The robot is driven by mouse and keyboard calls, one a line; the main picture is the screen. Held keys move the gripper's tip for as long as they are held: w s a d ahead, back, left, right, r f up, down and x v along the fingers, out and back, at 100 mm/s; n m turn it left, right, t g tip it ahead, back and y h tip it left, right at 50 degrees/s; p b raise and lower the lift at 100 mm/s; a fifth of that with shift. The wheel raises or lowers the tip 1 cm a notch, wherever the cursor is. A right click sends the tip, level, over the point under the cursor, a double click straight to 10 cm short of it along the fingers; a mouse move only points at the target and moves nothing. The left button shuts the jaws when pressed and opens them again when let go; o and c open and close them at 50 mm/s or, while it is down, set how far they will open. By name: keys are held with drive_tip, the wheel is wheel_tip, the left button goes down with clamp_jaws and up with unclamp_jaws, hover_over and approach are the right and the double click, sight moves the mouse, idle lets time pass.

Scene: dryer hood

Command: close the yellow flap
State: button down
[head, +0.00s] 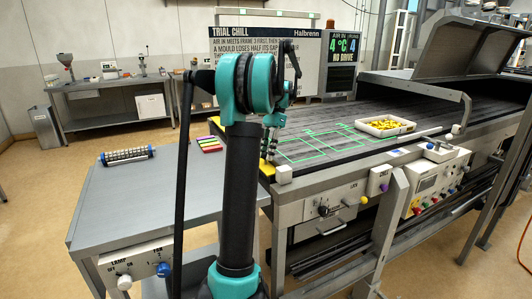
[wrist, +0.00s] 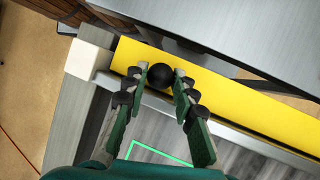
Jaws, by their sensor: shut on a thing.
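The yellow flap (wrist: 235,92) runs as a long strip between the grey metal table and the dark belt in the wrist view. In the head view a small part of the flap (head: 266,168) shows at the belt's near left end, partly hidden behind my arm. A round black knob (wrist: 161,80) stands on the flap near its left end. My gripper (wrist: 160,71) has one finger on each side of the knob and is shut on it. The gripper (head: 270,150) is small in the head view. I cannot tell the flap's exact angle.
A grey side table (head: 130,195) adjoins the belt's left end, with a roller (head: 127,155) and coloured bars (head: 209,144) on it. The belt carries green outlines and a white tray of yellow pieces (head: 386,126). A white block (wrist: 86,60) sits beside the flap's left end.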

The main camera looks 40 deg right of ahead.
idle(0.3)
drive_tip(key=c, duration=1.2)
unclamp_jaws()
drive_tip(key=v, duration=1.2)
